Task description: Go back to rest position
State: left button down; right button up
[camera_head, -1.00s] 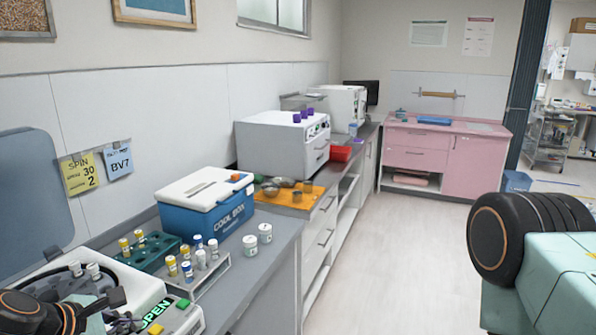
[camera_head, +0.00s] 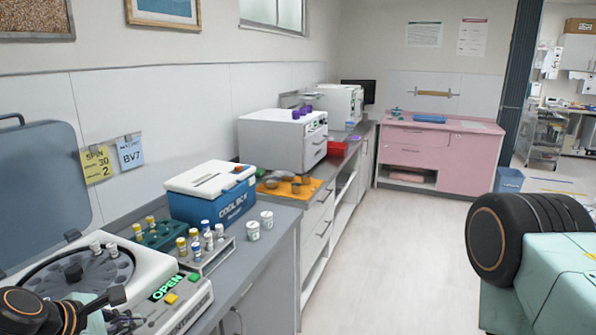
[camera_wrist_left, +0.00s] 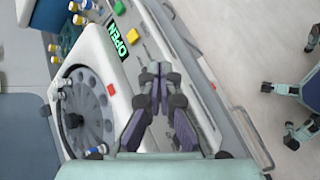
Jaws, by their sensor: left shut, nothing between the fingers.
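My left gripper (camera_wrist_left: 160,72) is shut and empty in the left wrist view. Its fingertips are together above the edge of a white centrifuge (camera_wrist_left: 113,62). In the head view my left arm (camera_head: 95,308) reaches in at the bottom left corner, in front of the centrifuge (camera_head: 207,302). The centrifuge's blue lid (camera_head: 42,185) stands up, and its panel reads OPEN. White-capped tubes (camera_head: 103,248) sit in its round rotor (camera_head: 80,275). My right gripper is not in view; only a dark round joint and a mint-green part of my own body show at the right.
An orange mat (camera_head: 295,193) holds bowls. The floor (camera_head: 400,250) right of the counter is clear.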

pick_arm(q)
jog(key=s+d+f+m+g+y+b, duration=0.1)
jog(key=s+f+m+b, duration=0.4)
jog(key=s+f, duration=0.5)
jog(key=s+d+f+m+g+b, duration=0.4)
jog(key=s+f+m, duration=0.6)
jog(key=f, duration=0.5)
jog(key=s+d+f+m+g+y+b, duration=0.1)
jog(key=s+d+f+m+g+b, duration=0.2)
jog(key=s+f+m+b, duration=0.5)
jog(key=s+f, duration=0.3)
jog(key=f, duration=0.1)
jog(key=shift+d+f+g+y, duration=0.2)
jog(key=shift+f+g+y, duration=0.1)
jog(key=shift+f+g, duration=0.1)
